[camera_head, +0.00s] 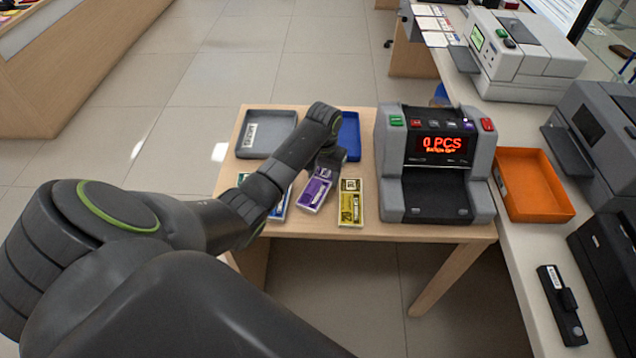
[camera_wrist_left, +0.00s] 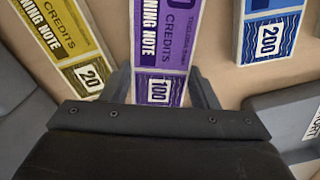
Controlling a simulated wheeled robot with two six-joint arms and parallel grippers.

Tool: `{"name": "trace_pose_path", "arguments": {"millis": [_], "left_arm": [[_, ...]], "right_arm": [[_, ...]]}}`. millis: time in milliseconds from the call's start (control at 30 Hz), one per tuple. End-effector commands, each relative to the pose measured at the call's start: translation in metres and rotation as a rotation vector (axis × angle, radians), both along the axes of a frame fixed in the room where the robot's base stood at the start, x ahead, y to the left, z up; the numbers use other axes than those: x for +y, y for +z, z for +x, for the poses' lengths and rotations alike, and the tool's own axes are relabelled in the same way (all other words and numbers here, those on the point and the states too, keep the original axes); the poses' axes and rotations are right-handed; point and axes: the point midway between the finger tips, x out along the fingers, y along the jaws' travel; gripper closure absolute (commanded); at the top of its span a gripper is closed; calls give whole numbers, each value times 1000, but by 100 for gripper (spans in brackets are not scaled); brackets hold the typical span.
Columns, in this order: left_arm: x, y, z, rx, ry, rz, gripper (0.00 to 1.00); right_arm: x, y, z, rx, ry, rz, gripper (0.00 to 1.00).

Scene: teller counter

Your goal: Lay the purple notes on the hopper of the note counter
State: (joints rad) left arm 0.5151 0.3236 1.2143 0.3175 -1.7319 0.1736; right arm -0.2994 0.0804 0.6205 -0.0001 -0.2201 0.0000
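The purple notes (camera_head: 315,192) lie on the small wooden table, between the yellow and blue bundles. They also show in the left wrist view (camera_wrist_left: 160,40), with one end marked 100. My left gripper (camera_head: 332,158) is over the far end of the purple notes. Its two fingers (camera_wrist_left: 163,90) are apart, one on each side of that end, with narrow gaps showing. The grey note counter (camera_head: 390,165) stands on the table to the right, its display reading 0 PCS. A dark open tray (camera_head: 435,195) is at its front. My right gripper is out of view.
Yellow notes (camera_head: 351,205) and blue notes (camera_head: 282,205) lie close on either side. A grey tray (camera_head: 266,132) and a blue tray (camera_head: 349,135) are behind. An orange tray (camera_head: 535,185) is on the counter at right. Little table is free between yellow notes and note counter.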

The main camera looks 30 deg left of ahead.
Motion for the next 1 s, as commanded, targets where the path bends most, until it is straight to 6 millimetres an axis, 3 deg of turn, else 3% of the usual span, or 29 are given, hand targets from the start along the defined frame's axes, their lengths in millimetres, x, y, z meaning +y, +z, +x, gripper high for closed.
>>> {"name": "trace_pose_path", "arguments": {"millis": [267,367,700,1000], "left_arm": [[0,4,1,-2,0,0,74],[0,15,1,-4,-1,1,74],[1,80,1,-4,0,2,74],[0,101,0,0,1,0,74]], "right_arm": [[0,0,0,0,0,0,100],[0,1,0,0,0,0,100],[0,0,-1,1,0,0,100],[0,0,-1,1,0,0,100]]}}
